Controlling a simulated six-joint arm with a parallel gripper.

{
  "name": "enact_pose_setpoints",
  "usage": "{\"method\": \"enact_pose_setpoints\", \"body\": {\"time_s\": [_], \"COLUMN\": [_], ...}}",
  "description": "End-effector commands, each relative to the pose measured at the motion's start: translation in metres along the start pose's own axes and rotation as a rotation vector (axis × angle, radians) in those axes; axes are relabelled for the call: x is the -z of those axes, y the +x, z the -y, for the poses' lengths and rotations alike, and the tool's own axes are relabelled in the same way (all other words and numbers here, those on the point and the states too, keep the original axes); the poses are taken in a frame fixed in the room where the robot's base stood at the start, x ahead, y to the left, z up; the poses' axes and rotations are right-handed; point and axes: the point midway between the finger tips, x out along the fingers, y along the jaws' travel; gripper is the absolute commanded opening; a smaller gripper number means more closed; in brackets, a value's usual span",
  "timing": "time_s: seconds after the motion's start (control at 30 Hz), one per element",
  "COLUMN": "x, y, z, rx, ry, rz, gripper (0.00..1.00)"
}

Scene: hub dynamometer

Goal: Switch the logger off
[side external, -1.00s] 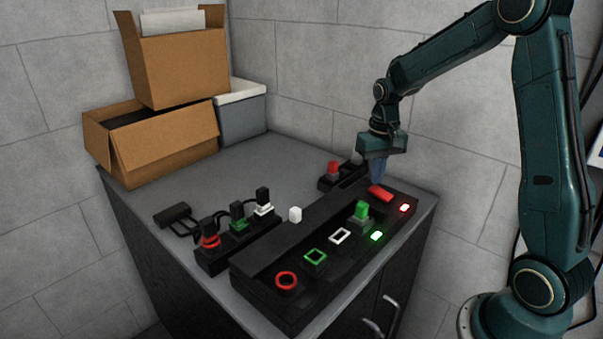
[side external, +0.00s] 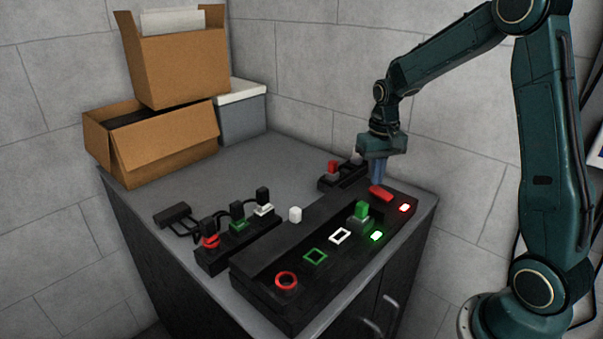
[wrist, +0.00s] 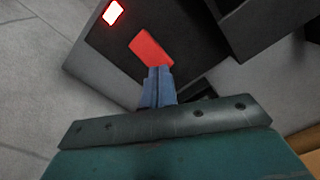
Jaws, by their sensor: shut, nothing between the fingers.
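A long black panel (side external: 262,279) lies on the cabinet top. A red rocker-like piece (side external: 381,193) sits near its far right end, beside a lit red lamp (side external: 404,208). In the wrist view the red piece (wrist: 151,49) and the lit lamp (wrist: 113,12) show ahead of my fingers. My gripper (side external: 377,184) is shut and empty, pointing down, with its blue fingertips (wrist: 158,72) at the near edge of the red piece. I cannot tell whether they touch it. No label naming the logger is readable.
On the panel are a green switch (side external: 362,210), a lit green lamp (side external: 376,237) and red, green and white outlines. Cardboard boxes (side external: 165,152) fill the back left.

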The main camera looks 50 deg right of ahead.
Motion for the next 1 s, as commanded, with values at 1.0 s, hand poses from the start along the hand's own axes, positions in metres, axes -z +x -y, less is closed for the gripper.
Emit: {"method": "enact_pose_setpoints", "body": {"time_s": [1.0], "x": [0.0], "y": [0.011], "z": [0.0], "rx": [0.0], "ry": [0.0], "rz": [0.001], "gripper": [0.0]}}
